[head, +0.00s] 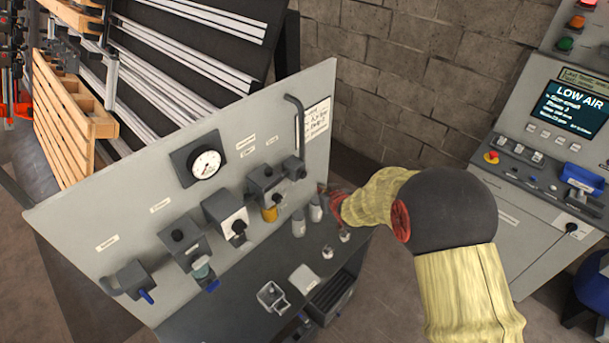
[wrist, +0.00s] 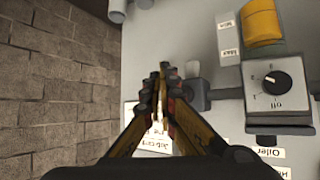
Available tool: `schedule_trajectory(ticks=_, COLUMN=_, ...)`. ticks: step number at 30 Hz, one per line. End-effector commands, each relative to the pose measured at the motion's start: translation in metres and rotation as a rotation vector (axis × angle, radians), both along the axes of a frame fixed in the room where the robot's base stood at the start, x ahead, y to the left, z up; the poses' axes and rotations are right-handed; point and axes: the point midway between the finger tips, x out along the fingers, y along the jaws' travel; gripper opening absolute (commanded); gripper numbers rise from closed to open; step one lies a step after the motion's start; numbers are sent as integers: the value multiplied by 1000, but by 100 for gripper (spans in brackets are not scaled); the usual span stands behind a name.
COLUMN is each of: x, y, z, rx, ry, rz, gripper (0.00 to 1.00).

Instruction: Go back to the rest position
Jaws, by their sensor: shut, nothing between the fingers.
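My gripper (head: 334,203) shows in the head view at the right end of the grey panel, partly hidden by my arm. In the wrist view my gripper (wrist: 163,78) has its fingers together in front of the panel, with nothing between them. The grey panel (head: 110,215) carries a round gauge (head: 206,164), several valve and filter units, and a blue-handled valve (head: 135,280) at the lower left. The wrist view shows a unit with a black dial (wrist: 277,83) marked "off" and a yellow part (wrist: 263,22), both right of my fingers.
A console (head: 535,212) with a "LOW AIR" screen (head: 570,108) stands at the right. A wooden pallet (head: 62,125) stands at the left; a block wall (head: 420,75) is behind.

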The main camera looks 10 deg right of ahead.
Motion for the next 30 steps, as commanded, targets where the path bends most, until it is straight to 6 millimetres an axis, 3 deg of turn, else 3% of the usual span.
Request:
schedule_trajectory(ticks=16, x=-2, y=-1, z=0, rx=-3, ry=1, rz=2, gripper=0)
schedule_trajectory(ticks=20, x=-12, y=-6, z=-14, rx=-27, ry=63, rz=-2, gripper=0)
schedule_trajectory(ticks=25, x=-65, y=-19, z=-57, rx=-65, ry=274, rz=-33, gripper=0)
schedule_trajectory(ticks=30, x=-129, y=-31, z=-53, rx=-96, ry=484, rz=-76, gripper=0)
